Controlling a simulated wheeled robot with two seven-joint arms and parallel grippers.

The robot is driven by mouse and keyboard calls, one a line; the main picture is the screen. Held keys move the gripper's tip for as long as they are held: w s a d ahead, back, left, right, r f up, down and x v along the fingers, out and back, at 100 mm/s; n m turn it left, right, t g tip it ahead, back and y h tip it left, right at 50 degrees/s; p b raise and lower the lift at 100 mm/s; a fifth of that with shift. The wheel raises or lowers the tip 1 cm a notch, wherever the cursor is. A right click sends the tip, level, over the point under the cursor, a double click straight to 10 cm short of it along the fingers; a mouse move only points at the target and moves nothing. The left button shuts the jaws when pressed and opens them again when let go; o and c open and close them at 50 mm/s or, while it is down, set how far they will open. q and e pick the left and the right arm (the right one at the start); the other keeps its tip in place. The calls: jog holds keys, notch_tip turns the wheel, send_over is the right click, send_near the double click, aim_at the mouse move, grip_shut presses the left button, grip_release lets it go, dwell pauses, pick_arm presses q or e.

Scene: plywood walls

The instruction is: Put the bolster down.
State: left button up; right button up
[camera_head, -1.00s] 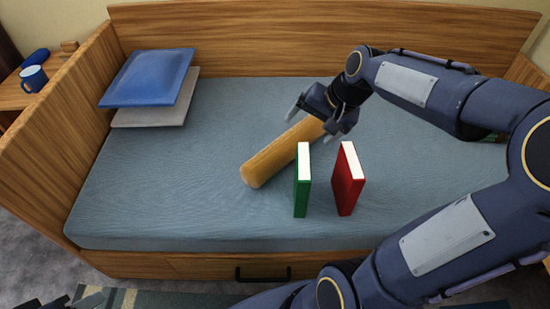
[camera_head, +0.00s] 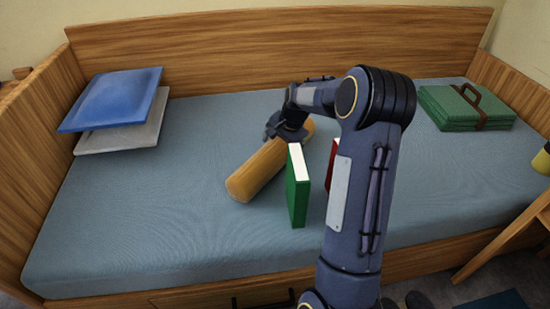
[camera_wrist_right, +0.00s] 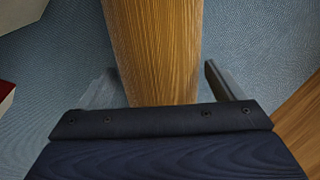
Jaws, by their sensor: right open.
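The bolster (camera_head: 258,172) is a yellow-orange cylinder lying slantwise on the blue-grey mattress (camera_head: 140,215). Its near end is bare, and my right gripper partly covers its far part. My right gripper (camera_head: 287,131) is at the bolster's far half. In the right wrist view the gripper (camera_wrist_right: 160,85) is open, with one finger on each side of the bolster (camera_wrist_right: 155,40). Gaps of mattress show between the bolster and the fingers. My left gripper is out of view.
A green book (camera_head: 298,190) and a red book (camera_head: 332,165) stand upright just right of the bolster; my right arm partly hides the red one. Blue (camera_head: 112,98) and grey (camera_head: 125,135) cushions lie far left, a folded green item (camera_head: 465,108) far right.

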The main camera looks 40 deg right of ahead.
jog(key=x, duration=0.3)
jog(key=shift+b, duration=0.35)
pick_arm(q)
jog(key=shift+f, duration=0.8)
pick_arm(e)
jog(key=shift+c, duration=0.2)
